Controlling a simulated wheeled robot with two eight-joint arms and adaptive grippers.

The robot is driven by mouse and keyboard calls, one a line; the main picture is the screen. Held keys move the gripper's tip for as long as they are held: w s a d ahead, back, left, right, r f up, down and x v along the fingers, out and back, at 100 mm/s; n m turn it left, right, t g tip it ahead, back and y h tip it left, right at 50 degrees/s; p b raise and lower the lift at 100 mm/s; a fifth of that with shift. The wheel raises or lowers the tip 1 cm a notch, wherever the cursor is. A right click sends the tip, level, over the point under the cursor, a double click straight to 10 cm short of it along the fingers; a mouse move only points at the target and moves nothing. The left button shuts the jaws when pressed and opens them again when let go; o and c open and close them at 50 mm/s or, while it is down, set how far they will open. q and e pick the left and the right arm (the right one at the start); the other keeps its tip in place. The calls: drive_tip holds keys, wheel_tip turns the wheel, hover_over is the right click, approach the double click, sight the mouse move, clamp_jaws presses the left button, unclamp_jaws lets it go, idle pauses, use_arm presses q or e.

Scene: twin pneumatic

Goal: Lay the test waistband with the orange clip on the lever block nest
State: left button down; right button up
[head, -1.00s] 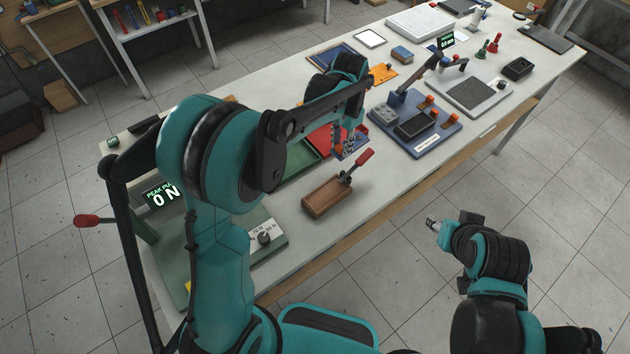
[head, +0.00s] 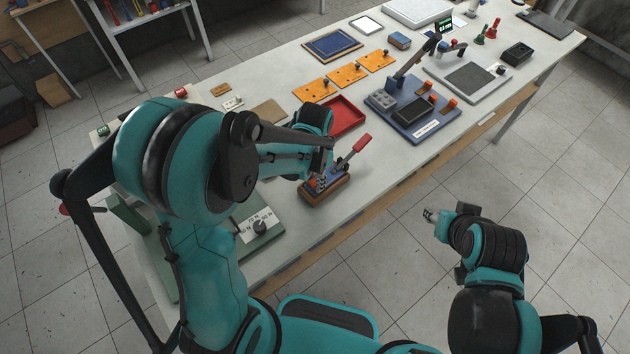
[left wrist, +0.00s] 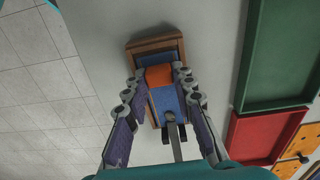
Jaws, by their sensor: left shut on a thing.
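The lever block nest (head: 325,196) is a wooden block with a red-handled lever (head: 354,152), near the table's front edge. In the left wrist view its brown wooden end (left wrist: 156,45) shows beyond the fingers. My left gripper (head: 319,182) is right over the block, shut on the test waistband. The blue waistband (left wrist: 167,104) with its orange clip (left wrist: 159,76) lies lengthwise over the block between the fingers (left wrist: 157,88). Whether it touches the block's surface is hard to tell. My right gripper (head: 431,215) is off the table's front side, too small to read.
A red tray (head: 361,117) is behind the block, and a green tray (left wrist: 277,50) is beside it in the wrist view. A blue fixture (head: 429,124) stands to the right. Several orange plates (head: 345,74) lie farther back. Table in front of the fixture is clear.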

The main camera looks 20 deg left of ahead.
use_arm(q)
drive_tip(key=shift+s, duration=0.1)
drive_tip(key=shift+f, duration=0.2)
drive_tip(key=c, duration=1.3)
unclamp_jaws()
drive_tip(key=shift+o, duration=0.2)
drive_tip(key=shift+r, duration=0.1)
